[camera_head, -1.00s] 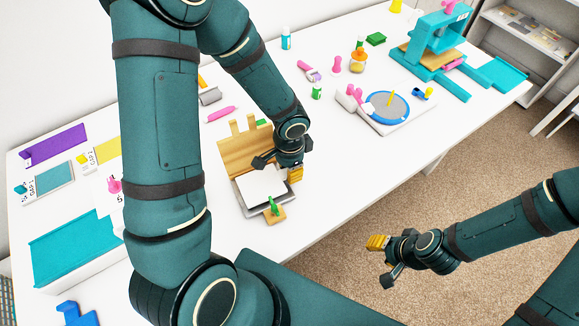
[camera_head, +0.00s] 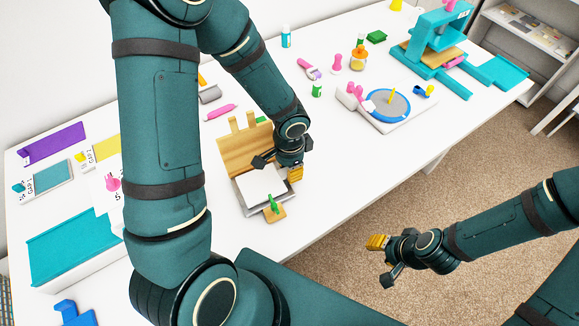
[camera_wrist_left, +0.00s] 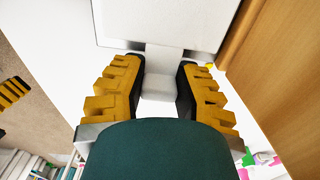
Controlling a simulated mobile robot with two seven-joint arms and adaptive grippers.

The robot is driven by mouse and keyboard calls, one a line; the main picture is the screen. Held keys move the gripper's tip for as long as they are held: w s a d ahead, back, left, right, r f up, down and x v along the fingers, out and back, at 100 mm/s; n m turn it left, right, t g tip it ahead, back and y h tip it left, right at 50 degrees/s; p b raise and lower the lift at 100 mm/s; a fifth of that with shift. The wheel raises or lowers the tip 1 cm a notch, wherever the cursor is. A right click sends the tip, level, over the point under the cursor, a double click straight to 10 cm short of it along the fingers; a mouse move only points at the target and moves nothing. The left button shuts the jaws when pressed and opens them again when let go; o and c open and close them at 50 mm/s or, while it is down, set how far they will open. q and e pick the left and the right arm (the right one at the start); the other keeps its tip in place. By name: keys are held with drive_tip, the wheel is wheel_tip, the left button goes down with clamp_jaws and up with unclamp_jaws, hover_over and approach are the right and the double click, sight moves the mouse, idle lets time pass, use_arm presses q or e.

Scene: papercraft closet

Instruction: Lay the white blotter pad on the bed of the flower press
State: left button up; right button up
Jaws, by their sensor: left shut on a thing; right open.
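The white blotter pad (camera_head: 262,187) is a flat square over the bed of the flower press. A pale tab (camera_wrist_left: 158,86) on its near side sits between the fingers of my left gripper (camera_wrist_left: 160,92), which is shut on it. In the head view my left gripper (camera_head: 277,167) is at the pad's far right edge. The press has a grey bed, whose rim (camera_head: 250,208) shows beside the pad, and a raised wooden lid (camera_head: 240,150). I cannot tell whether the pad touches the bed. My right gripper (camera_head: 381,262) is open and empty over the floor.
A green knob (camera_head: 273,204) on a wooden block stands at the press's near edge. The raised lid is close behind my left gripper. A round blue-rimmed board (camera_head: 373,105) and a teal frame (camera_head: 432,45) stand farther right. The table right of the press is clear.

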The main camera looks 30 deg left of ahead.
use_arm(q)
drive_tip(key=shift+f, duration=0.4)
